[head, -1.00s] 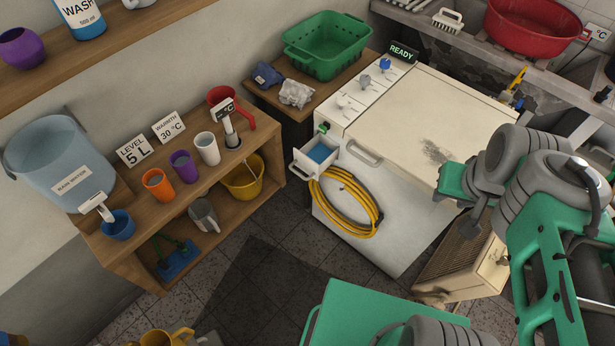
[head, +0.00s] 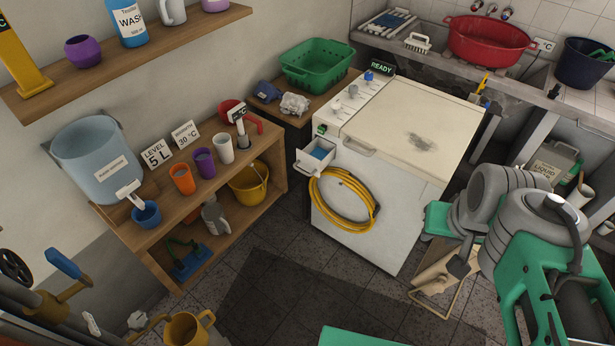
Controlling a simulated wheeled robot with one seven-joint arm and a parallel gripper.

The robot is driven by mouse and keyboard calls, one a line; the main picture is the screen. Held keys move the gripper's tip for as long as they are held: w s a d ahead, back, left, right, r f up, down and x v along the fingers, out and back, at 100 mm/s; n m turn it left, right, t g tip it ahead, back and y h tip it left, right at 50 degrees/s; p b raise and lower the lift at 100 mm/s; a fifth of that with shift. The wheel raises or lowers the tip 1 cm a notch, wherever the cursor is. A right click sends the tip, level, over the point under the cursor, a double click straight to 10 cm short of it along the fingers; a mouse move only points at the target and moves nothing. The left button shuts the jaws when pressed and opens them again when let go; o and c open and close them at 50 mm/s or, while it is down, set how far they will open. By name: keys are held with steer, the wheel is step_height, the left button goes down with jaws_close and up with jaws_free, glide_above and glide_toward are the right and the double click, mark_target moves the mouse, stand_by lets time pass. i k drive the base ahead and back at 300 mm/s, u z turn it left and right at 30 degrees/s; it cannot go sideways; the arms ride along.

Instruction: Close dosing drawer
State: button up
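The dosing drawer (head: 309,165) is a small white drawer with blue inside. It sticks out, open, from the upper left of the white washing machine's front (head: 336,232) in the head view. A grey handle bar (head: 358,147) sits just right of it. My green and grey arm is at the lower right, well apart from the drawer. Nothing of mine touches the drawer.
A coiled yellow hose (head: 343,199) hangs on the machine's front, just below the drawer. A wooden shelf unit (head: 192,212) with cups stands to the left. A wooden folding item (head: 440,275) is on the floor near my arm. Dark floor in front of the machine is clear.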

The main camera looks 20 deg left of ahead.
mark_target(318, 155)
steer(key=u, duration=0.85)
steer(key=i, duration=0.95)
steer(key=z, duration=0.05)
steer(key=k, duration=0.95)
steer(key=z, duration=1)
steer(key=i, duration=1.1)
steer(key=u, duration=3.8)
steer(key=i, duration=0.5)
